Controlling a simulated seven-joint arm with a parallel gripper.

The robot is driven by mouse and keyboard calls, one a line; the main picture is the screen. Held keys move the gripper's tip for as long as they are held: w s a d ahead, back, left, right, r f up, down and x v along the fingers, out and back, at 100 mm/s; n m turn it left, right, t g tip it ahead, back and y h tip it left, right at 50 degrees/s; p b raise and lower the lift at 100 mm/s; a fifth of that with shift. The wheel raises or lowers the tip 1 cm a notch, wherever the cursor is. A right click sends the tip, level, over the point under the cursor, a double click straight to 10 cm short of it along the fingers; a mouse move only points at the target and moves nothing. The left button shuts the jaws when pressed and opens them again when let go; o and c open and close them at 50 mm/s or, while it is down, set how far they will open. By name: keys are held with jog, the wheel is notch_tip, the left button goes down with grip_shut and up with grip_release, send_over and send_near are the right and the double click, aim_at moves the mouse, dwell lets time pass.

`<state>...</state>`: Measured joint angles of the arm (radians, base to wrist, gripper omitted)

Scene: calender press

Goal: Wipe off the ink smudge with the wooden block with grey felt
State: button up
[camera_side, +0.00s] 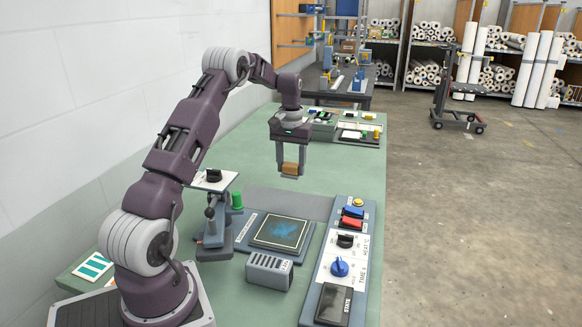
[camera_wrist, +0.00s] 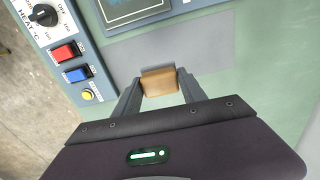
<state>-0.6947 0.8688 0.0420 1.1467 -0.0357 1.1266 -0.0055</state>
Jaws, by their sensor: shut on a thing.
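My gripper (camera_side: 291,172) is shut on the wooden block (camera_side: 290,168) and holds it in the air above the green table, behind the dark plate. In the wrist view the wooden block (camera_wrist: 159,82) sits between both fingers of my gripper (camera_wrist: 160,88). A grey layer shows along its lower edge in the side view, probably the felt. The ink smudge (camera_side: 283,229) is a blue patch on the dark square plate (camera_side: 263,245) in front of the block.
A control panel (camera_side: 343,262) with knobs and buttons stands right of the plate. A grey slotted box (camera_side: 269,271) sits in front of it. A stand with a black knob (camera_side: 214,205) rises on the left. A flat grey area (camera_wrist: 180,50) below the block is clear.

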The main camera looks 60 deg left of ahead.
jog(key=s+d, duration=0.2)
jog(key=d, duration=0.1)
jog(key=s+d, duration=0.5)
jog(key=d, duration=0.1)
jog(key=shift+s+d+r, duration=0.2)
jog(key=shift+s+r, duration=0.05)
jog(key=shift+r, duration=0.1)
jog(key=shift+c, duration=0.3)
send_over(288, 222)
jog(key=a, duration=0.1)
jog(key=shift+s+f, duration=0.25)
jog(key=shift+f, duration=1.5)
jog(key=shift+s+f, duration=0.2)
jog(key=shift+f, duration=1.55)
jog(key=shift+s+d+f, duration=0.3)
jog(key=shift+f, duration=0.25)
jog(key=shift+c, duration=1.4)
jog(key=shift+s+d, duration=2.4)
jog(key=shift+w+a+f, duration=0.1)
jog(key=shift+w+a, duration=2.5)
jog(key=shift+a, duration=0.05)
jog(key=shift+w, duration=0.25)
jog(key=shift+w+d, duration=0.25)
jog(key=shift+d, duration=0.1)
jog(key=shift+s+d, duration=0.1)
jog(key=shift+d, duration=0.15)
jog(key=shift+s+d, duration=2.5)
jog(key=shift+w+a, duration=2.7)
notch_tip(288, 222, up, 8)
